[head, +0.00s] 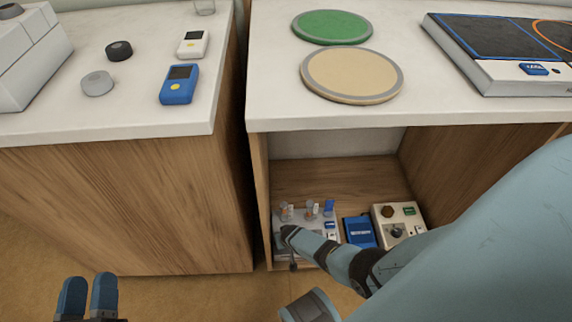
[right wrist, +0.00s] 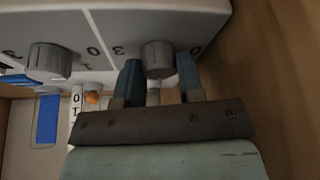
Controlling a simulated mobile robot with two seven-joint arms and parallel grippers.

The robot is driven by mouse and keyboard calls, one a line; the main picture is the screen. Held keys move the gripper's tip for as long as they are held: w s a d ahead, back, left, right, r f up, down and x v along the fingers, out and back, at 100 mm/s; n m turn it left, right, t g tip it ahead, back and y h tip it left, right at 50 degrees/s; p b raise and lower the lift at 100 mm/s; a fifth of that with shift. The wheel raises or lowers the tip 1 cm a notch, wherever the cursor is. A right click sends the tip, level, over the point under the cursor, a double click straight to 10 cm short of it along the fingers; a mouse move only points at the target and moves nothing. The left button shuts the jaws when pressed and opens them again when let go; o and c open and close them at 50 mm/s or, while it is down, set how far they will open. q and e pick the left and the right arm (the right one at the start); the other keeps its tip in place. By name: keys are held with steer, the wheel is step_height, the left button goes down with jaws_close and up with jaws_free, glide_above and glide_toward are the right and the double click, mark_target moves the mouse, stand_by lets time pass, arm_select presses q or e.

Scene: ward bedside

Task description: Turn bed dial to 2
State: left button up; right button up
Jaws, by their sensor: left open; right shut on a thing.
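In the right wrist view a pale panel (right wrist: 120,22) bears two ribbed grey dials with digits around them. My right gripper (right wrist: 158,75) has its blue fingers on both sides of the right-hand grey dial (right wrist: 157,56) and is shut on it. The other grey dial (right wrist: 48,60) is to the left, clear of the fingers. The pointer setting of the held dial cannot be read. In the head view my right arm reaches into the open cabinet at a pale control box (head: 318,217), hiding its front. My left gripper (head: 88,293) is open and empty at the lower left.
The cabinet also holds a blue box (head: 358,232) and a beige box (head: 408,213) with knobs. Wooden walls stand close around them. Above are a green disc (head: 332,27) and a tan disc (head: 351,74). The left counter holds a blue handheld device (head: 179,86) and loose knobs.

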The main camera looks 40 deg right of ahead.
steer(key=o, duration=0.9)
steer(key=shift+r, duration=0.2)
arm_select(q)
steer(key=s+a+f+g+y+p, duration=0.2)
steer(key=a+f+g+y+p, duration=0.3)
steer(key=f+p, duration=0.4)
step_height(320, 180, down, 2)
steer(key=shift+s+a+f+g, duration=0.1)
steer(key=shift+s+a+g, duration=0.1)
steer(key=shift+g, duration=0.2)
arm_select(e)
steer(key=v, duration=1.3)
steer(key=shift+s, duration=0.25)
steer(key=shift+r, duration=0.1)
